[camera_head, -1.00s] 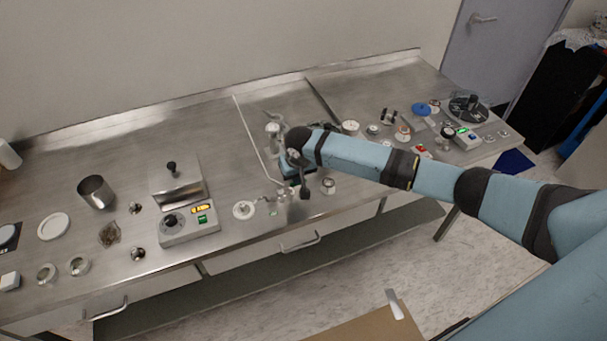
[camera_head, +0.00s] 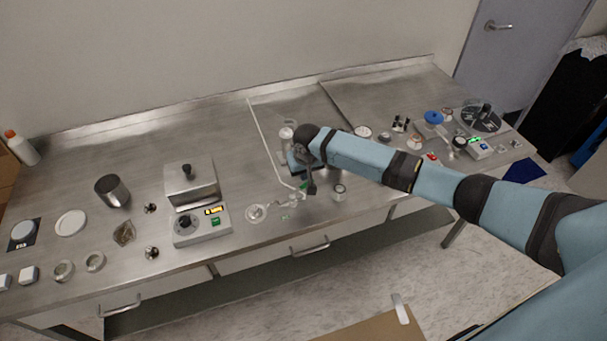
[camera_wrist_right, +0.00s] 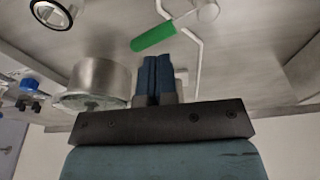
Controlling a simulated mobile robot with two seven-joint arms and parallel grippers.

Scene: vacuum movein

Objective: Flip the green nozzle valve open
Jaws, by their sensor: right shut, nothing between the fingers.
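The green nozzle valve handle (camera_wrist_right: 153,37) lies just beyond my right fingertips in the right wrist view, attached to a thin pale tube. A small bit of green (camera_head: 303,185) shows beside my right wrist in the head view. My right gripper (camera_wrist_right: 156,62) is shut, with its two blue fingers together and nothing between them. A small gap shows between the fingertips and the green handle in that picture; I cannot tell the depth. My left gripper is not in view.
A metal cylinder (camera_wrist_right: 98,82) stands close beside the fingers in the wrist view. A white tube (camera_head: 268,140) runs across the steel bench. A hotplate (camera_head: 202,224) stands to the left.

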